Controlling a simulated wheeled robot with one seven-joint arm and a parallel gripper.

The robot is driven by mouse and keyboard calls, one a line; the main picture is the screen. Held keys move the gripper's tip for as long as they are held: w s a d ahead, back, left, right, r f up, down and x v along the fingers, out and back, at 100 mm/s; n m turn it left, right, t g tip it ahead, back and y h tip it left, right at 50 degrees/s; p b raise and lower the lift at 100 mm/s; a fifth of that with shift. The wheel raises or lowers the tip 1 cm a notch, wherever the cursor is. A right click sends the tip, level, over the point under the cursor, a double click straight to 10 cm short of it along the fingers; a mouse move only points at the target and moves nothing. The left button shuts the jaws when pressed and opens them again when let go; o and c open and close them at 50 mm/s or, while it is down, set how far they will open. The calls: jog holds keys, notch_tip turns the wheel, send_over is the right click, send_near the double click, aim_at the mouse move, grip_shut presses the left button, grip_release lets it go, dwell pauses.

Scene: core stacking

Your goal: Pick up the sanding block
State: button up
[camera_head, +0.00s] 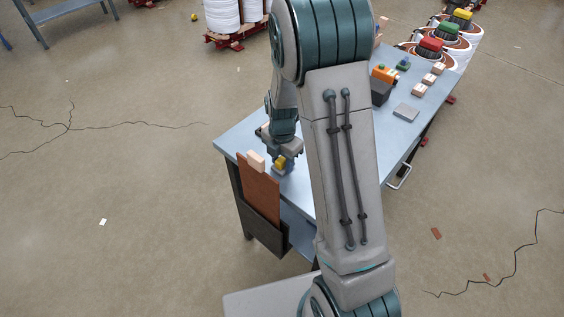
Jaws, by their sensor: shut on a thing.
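My gripper (283,150) is at the near left end of the blue-grey table (230,142), pointing down. It is shut on a small block with a yellow upper part (280,162) and a blue-grey lower part, which looks like the sanding block. The fingers hide part of it. I cannot tell whether its underside touches the tabletop. A pale beige block (256,161) is just left of my gripper, at the top edge of a brown board (262,190).
The brown board stands upright in a dark holder (262,228) at the table's left side. Farther back are a grey flat plate (406,112), several pale blocks (428,79), an orange item (384,74) and a dark box (380,92). My arm hides the table's middle.

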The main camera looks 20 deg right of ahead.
jog(key=r, duration=0.2)
jog(key=d+r, duration=0.1)
jog(key=r, duration=0.1)
jog(key=shift+w, duration=0.25)
jog(key=w+d+r, duration=0.3)
jog(key=d+r, duration=0.3)
jog(key=d, duration=0.4)
jog(key=shift+w, duration=0.3)
jog(key=shift+r, duration=0.1)
jog(key=shift+o, duration=0.7)
